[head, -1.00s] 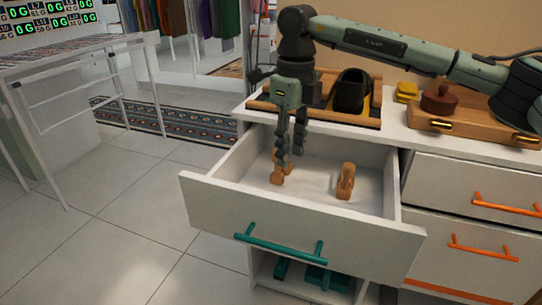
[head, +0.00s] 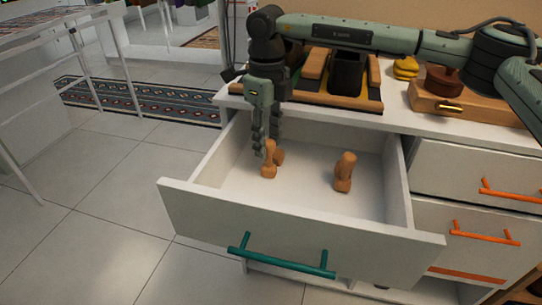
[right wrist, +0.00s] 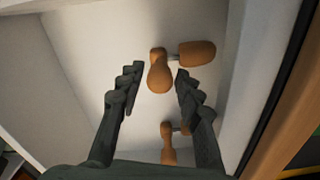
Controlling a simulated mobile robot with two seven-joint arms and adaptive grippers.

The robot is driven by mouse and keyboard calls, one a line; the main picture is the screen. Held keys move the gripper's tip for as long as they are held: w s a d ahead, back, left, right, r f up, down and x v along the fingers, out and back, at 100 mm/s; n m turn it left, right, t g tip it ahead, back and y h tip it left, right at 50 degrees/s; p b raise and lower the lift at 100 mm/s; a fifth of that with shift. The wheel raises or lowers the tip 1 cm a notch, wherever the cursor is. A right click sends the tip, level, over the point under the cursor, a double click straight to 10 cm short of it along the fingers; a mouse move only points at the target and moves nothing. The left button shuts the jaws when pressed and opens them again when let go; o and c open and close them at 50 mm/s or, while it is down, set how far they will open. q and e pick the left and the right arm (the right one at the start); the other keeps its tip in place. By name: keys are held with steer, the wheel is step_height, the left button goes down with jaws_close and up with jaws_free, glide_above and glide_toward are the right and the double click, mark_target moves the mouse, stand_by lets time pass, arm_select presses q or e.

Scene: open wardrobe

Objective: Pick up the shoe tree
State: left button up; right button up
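Two orange-brown shoe trees lie in the open white drawer (head: 310,192). The left shoe tree (head: 269,168) is right below my right gripper (head: 266,149), which points down into the drawer with its fingers apart and empty. In the right wrist view, the rounded part of this shoe tree (right wrist: 159,74) shows between the open fingertips (right wrist: 159,73), with its second piece (right wrist: 197,54) to the right. The other shoe tree (head: 345,171) stands apart to the right; in the wrist view one also shows lower down (right wrist: 168,146). My left gripper is not in view.
The drawer's front with a teal handle (head: 281,262) and its side walls surround the shoe trees. Above is the cabinet top with a dark tray (head: 330,98), yellow item (head: 405,67) and wooden box (head: 465,100). Drawers with orange handles (head: 487,232) are at right.

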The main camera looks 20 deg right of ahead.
step_height(320, 180, down, 2)
steer(key=shift+c, duration=0.2)
steer(key=c, duration=0.7)
steer(key=shift+w, duration=0.1)
steer(key=shift+r, duration=0.2)
